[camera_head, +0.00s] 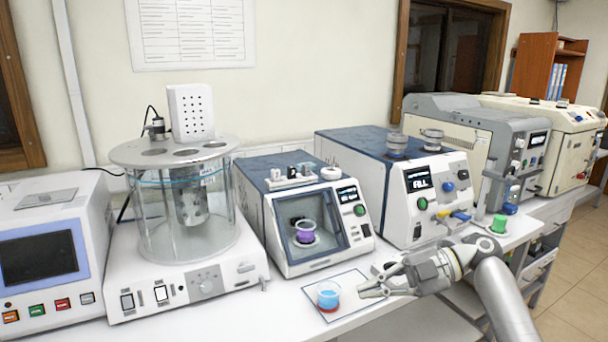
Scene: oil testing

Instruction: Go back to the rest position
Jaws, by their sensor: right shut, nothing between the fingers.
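My right gripper (376,284) comes in from the lower right on its grey arm. It is shut and empty, just above the bench's front part. A small cup with blue content (328,295) stands upright on a square mat (347,283) to the left of the fingertips, apart from them. My left gripper is not in the view.
A white bench (250,318) carries several machines. A blue-white machine (282,250) has a cup of purple content (305,232) behind its window. A glass bath (155,235) stands left of it. A green-capped item (499,224) stands at the right. Floor (575,270) is free at far right.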

